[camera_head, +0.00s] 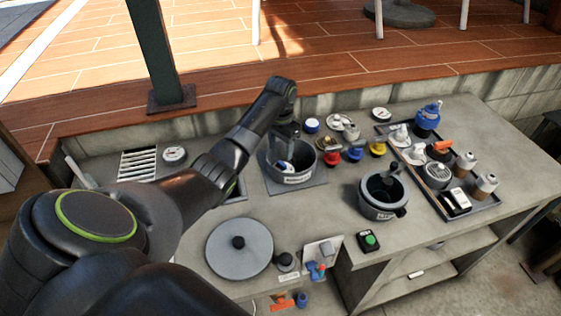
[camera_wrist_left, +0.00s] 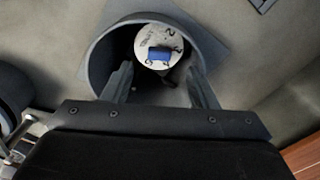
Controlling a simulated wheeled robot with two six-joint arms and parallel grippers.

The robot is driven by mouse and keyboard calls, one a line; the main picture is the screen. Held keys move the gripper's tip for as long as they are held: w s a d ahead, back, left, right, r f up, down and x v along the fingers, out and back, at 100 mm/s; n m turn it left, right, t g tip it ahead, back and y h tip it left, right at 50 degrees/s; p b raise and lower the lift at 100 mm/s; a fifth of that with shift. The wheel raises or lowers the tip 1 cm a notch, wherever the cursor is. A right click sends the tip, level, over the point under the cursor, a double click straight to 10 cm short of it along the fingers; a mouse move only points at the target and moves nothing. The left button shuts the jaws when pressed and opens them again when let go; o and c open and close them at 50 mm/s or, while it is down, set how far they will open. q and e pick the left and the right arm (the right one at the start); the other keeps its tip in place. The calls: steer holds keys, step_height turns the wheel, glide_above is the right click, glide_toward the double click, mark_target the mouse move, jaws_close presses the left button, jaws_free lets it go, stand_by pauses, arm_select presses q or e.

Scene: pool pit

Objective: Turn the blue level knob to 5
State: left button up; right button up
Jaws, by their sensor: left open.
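The blue level knob (camera_wrist_left: 159,54) sits on a round white dial (camera_wrist_left: 154,40) with dark numerals, down inside a grey cylindrical housing (camera_wrist_left: 96,52). A "2" shows at the dial's upper right; the other marks are too small to read, and I cannot tell which number the knob points to. In the head view the housing (camera_head: 291,179) stands on a grey plate on the counter. My left gripper (camera_head: 286,148) points down into it. In the left wrist view its open fingers (camera_wrist_left: 160,72) stand on either side of the knob, apart from it. My right gripper is not in view.
Red, blue and yellow knobs (camera_head: 355,153) stand right of the housing. A round grey lid (camera_head: 239,262) lies in front.

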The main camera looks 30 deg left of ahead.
mark_target(281, 164)
arm_select(q)
step_height(281, 164, down, 7)
steer(key=shift+r, duration=0.2)
steer(key=shift+s, duration=0.1)
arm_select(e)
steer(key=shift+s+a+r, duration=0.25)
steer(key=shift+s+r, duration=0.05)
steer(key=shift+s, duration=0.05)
arm_select(q)
steer(key=c, duration=1)
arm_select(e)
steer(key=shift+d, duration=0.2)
